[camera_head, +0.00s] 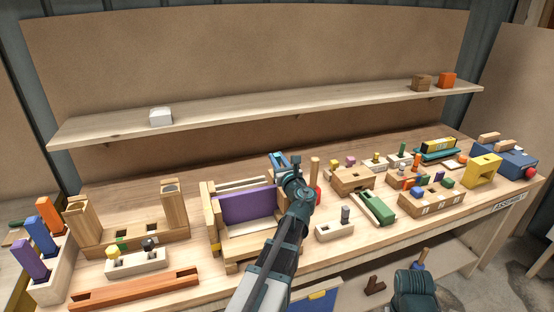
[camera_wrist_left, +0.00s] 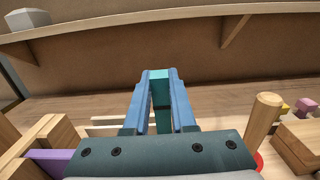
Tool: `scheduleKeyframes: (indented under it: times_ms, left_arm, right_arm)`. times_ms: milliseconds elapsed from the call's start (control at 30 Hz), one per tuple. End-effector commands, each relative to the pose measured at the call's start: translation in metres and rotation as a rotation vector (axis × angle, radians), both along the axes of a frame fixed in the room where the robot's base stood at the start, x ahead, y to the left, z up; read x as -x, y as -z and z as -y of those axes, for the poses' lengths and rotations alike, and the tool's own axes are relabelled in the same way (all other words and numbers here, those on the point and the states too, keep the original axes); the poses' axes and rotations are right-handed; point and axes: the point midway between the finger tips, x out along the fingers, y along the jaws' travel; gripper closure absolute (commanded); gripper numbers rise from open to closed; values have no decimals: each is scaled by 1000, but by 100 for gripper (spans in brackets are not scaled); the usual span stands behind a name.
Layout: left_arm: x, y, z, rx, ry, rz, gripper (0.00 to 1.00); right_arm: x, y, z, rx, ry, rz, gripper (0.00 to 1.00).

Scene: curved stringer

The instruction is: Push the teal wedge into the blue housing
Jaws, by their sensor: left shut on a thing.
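My left gripper (camera_head: 284,160) is raised over the back of the bench, just right of the purple panel. In the left wrist view, its blue fingers (camera_wrist_left: 160,95) are shut on the teal wedge (camera_wrist_left: 161,90). The wedge is upright between the fingers, with its top near their tips. In the head view, the wedge is too small to make out clearly. A blue box (camera_head: 514,160) with a red knob stands at the far right end of the bench. I cannot tell for certain whether it is the blue housing. My right gripper is not in view.
A wooden frame with a purple panel (camera_head: 247,207) is left of my gripper. A wooden peg (camera_wrist_left: 262,118) stands close on the right. Wooden blocks with coloured pegs (camera_head: 352,181) fill the right side. A shelf (camera_head: 270,104) runs along the back wall.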

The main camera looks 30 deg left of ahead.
Motion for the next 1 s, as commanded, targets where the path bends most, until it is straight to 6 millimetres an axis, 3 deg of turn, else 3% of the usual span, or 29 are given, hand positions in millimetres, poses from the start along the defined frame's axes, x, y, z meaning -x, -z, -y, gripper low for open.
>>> scheduleKeyframes:
  times_ms: [1000]
  left_arm:
    - [0, 26, 0, 0, 0, 0, 100]
  right_arm:
    - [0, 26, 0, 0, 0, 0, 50]
